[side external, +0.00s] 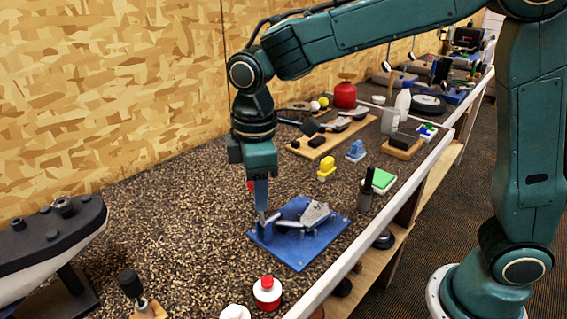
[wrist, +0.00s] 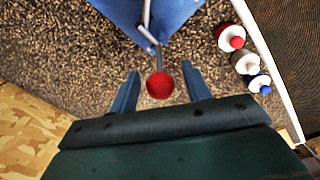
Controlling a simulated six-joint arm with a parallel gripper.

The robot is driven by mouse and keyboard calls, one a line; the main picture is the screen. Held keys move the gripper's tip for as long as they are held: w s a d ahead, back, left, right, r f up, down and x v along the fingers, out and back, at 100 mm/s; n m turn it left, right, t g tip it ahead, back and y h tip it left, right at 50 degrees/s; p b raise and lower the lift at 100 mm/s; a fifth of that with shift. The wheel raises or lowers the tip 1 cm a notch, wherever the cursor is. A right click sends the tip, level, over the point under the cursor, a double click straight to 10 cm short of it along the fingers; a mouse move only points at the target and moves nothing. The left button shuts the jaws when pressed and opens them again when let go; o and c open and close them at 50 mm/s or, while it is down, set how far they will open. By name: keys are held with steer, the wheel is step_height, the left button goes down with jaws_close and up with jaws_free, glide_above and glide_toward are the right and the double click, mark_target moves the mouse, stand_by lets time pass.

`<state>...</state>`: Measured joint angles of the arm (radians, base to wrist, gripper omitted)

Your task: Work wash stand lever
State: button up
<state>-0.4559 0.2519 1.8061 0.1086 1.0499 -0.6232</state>
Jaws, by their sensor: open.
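The wash stand is a blue plate (side external: 300,251) with a grey metal mechanism (side external: 316,213) on the dark speckled bench. Its lever ends in a red ball knob (wrist: 160,85), which lies between my two fingers in the wrist view. In the side view only a sliver of red knob (side external: 250,186) shows beside the fingers. My gripper (side external: 261,207) points down at the left edge of the plate. In the wrist view my gripper (wrist: 160,73) is open, with a visible gap on each side of the knob. Its depth relative to the fingertips is unclear.
A boat-like model (side external: 45,250) is at left. A wooden board with tools (side external: 325,140) lies behind. The bench left of the plate is clear.

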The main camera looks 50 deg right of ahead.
steer(key=shift+f, duration=1.6)
jaws_close()
